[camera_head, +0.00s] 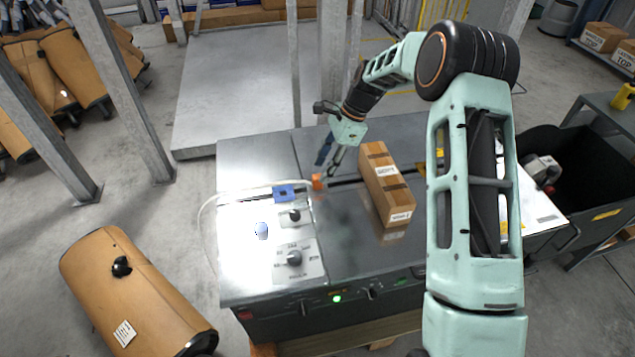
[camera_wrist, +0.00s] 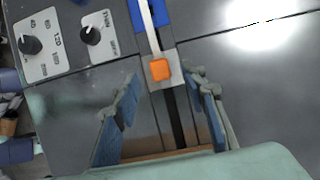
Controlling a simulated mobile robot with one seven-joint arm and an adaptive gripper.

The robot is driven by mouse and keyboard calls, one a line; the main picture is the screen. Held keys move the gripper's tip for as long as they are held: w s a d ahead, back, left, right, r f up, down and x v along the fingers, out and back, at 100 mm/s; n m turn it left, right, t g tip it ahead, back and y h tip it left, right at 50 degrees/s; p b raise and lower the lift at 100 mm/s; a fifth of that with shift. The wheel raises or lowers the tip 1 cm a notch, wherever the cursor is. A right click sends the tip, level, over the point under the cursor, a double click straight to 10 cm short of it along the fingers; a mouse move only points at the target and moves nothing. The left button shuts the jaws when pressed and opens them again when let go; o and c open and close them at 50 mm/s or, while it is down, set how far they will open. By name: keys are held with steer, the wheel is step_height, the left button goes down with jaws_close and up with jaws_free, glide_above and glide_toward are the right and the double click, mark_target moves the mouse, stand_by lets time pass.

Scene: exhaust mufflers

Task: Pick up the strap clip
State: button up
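An orange piece, which looks like the strap clip (camera_head: 317,181), is on the machine's top at the end of a white strap, just right of a blue block (camera_head: 284,193). In the wrist view the orange clip (camera_wrist: 160,70) sits on a small grey plate over a dark slot, below the blue block (camera_wrist: 148,14). My gripper (camera_head: 330,162) is open with blue-padded fingers, close to the clip. In the wrist view my gripper (camera_wrist: 165,82) has one finger on each side of the slot, with the clip slightly beyond the fingertips. Nothing is held; contact cannot be told.
A brown carton (camera_head: 385,185) stands on the machine top (camera_head: 350,240), close right of my gripper. Control knobs (camera_head: 294,257) are at the front left. A thin white strap (camera_head: 208,215) loops off the left edge.

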mark_target(318, 176)
steer(key=x, duration=0.5)
jaws_close()
